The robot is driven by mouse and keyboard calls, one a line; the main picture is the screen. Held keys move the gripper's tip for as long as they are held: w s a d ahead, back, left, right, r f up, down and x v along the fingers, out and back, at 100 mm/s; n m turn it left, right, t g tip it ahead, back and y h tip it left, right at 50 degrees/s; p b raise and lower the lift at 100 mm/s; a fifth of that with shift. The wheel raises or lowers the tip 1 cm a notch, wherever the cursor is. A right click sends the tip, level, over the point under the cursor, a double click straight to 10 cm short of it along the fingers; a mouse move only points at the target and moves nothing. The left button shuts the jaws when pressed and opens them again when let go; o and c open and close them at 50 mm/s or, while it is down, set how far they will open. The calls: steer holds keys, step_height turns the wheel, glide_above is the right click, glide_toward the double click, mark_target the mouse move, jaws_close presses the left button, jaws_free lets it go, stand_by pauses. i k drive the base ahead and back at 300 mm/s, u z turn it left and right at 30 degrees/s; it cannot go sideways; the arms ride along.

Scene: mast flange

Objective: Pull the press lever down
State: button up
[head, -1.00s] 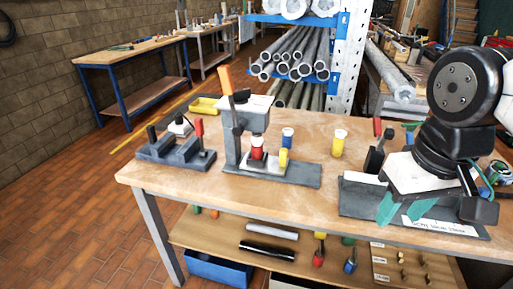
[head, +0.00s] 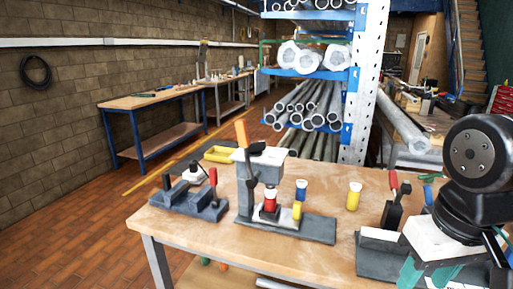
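The press (head: 265,175) stands on the wooden workbench, left of the picture's middle. Its lever has an orange handle (head: 241,133) that points up, tilted slightly, at the press's upper left.
A dark fixture (head: 190,200) with a red handle is left of the press. A blue piece (head: 301,190) and a yellow piece (head: 354,196) with white tops stand behind and to the right. A fixture with a red-handled lever (head: 393,205) stands near my arm. Bare bench lies between.

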mark_target(243, 135)
steer(key=u, duration=0.05)
steer(key=k, duration=0.55)
steer(key=u, duration=0.55)
steer(key=i, duration=1.2)
steer(key=z, duration=0.6)
